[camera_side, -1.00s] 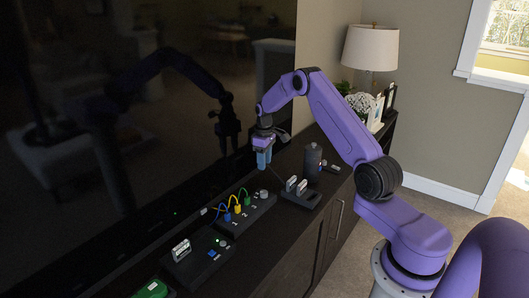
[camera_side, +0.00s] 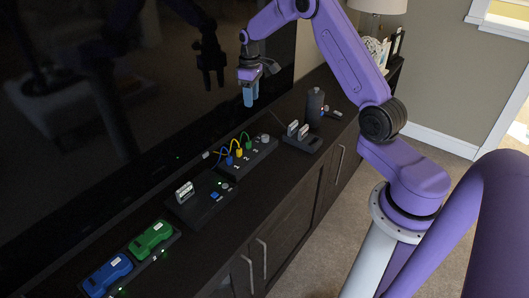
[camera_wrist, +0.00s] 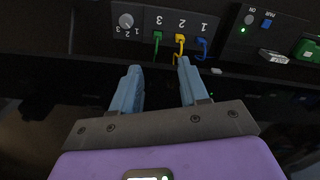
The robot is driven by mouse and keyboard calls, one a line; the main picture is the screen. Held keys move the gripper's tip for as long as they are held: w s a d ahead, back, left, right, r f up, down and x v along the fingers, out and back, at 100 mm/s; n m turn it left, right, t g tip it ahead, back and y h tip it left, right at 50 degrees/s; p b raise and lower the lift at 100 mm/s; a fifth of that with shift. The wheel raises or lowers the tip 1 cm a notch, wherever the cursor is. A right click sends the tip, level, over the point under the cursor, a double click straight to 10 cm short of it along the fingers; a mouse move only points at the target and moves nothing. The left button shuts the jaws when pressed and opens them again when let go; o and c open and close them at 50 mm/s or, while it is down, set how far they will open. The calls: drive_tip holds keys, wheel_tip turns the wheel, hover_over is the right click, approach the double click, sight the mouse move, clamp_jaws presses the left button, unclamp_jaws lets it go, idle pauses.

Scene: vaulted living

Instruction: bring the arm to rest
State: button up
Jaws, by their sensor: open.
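My gripper (camera_side: 250,92) hangs in the air above the dark cabinet top, in front of the large black screen, with its light-blue fingers pointing down. In the wrist view my gripper (camera_wrist: 160,85) shows its two fingers apart with nothing between them. Beyond the fingertips is a dark panel (camera_wrist: 225,22) with a knob and green, yellow and blue cables at ports numbered 1 to 3. The same panel (camera_side: 259,158) is below my gripper in the side view. My fingers appear clear of it.
A module with a button (camera_side: 207,205) sits left of the panel. Green (camera_side: 150,238) and blue (camera_side: 107,274) devices lie nearer the camera. A holder with two upright pieces (camera_side: 303,139) and a dark cylinder (camera_side: 315,103) stand to the right. The screen (camera_side: 95,110) rises close behind.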

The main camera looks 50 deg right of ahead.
drive_tip(key=s+a+r+n, duration=0.2)
drive_tip(key=s+a+r, duration=0.2)
drive_tip(key=s+a, duration=0.5)
drive_tip(key=s+a+r+n, duration=0.2)
drive_tip(key=s+a+r, duration=0.25)
drive_tip(key=a, duration=0.75)
drive_tip(key=s+a+n, duration=0.1)
drive_tip(key=s+n, duration=0.4)
drive_tip(key=s, duration=2.1)
drive_tip(key=shift+s+a+r, duration=0.2)
drive_tip(key=shift+a+r, duration=0.15)
